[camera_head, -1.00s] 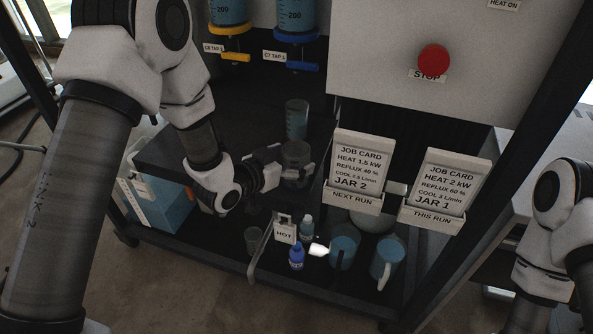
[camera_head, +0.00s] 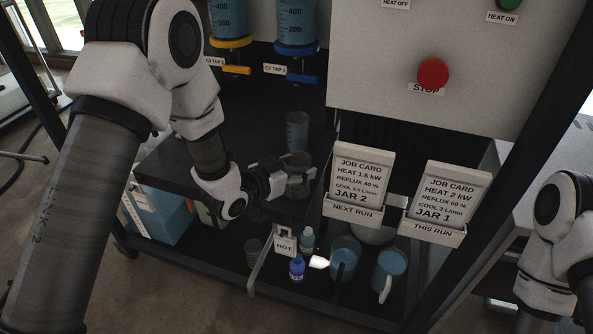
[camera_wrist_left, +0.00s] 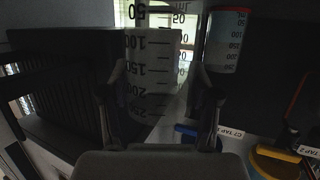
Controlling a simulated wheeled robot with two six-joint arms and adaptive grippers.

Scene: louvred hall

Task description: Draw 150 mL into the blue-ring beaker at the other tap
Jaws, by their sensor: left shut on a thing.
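My left gripper (camera_head: 283,178) is shut on a clear graduated beaker (camera_head: 298,182), held upright near the dark shelf. In the left wrist view the held beaker (camera_wrist_left: 152,75) shows between the fingers (camera_wrist_left: 160,100) with black marks and looks empty; its ring colour cannot be told. Above are a yellow tap (camera_head: 237,70) and a blue tap (camera_head: 303,78), the blue one also in the left wrist view (camera_wrist_left: 186,130). My right gripper is out of view.
Two job cards, JAR 2 (camera_head: 360,180) and JAR 1 (camera_head: 447,196), stand right of the held beaker. Below are a HOT sign (camera_head: 285,242), small bottles (camera_head: 297,267), a small cup (camera_head: 254,251) and blue-filled jugs (camera_head: 391,268). A red STOP button (camera_head: 433,73) is above right.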

